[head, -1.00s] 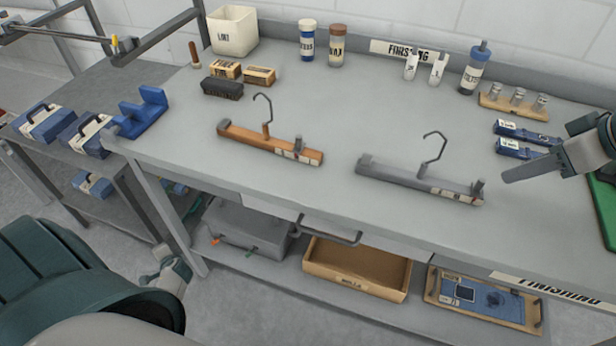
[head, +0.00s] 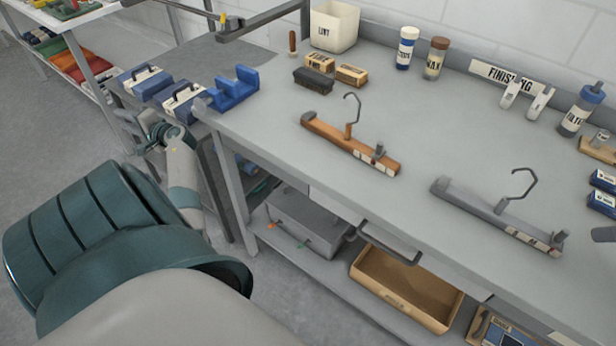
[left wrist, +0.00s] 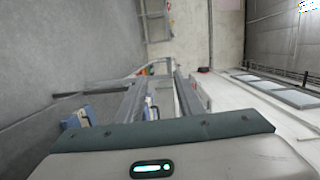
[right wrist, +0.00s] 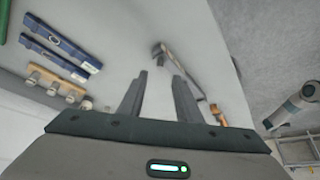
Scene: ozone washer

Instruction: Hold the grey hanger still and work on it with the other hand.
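The grey hanger (head: 490,213) lies flat on the workbench with its hook up. It has a clip at its right end and a pale label beside it. It also shows in the right wrist view (right wrist: 183,72), beyond the fingertips. My right gripper (right wrist: 160,80) is open and empty over the bench; in the head view only a grey fingertip shows at the right edge, just right of the hanger's end. My left gripper (head: 160,136) is off the bench's left end, near the blue boxes, far from the hanger. In the left wrist view its fingers (left wrist: 158,80) are apart and empty.
A brown wooden hanger (head: 350,142) lies left of the grey one. Behind stand a white bin (head: 333,27), small boxes, a brush (head: 313,80) and bottles (head: 435,58). Blue boxes (head: 180,94) and a blue cradle (head: 234,88) sit left. The bench between the hangers is clear.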

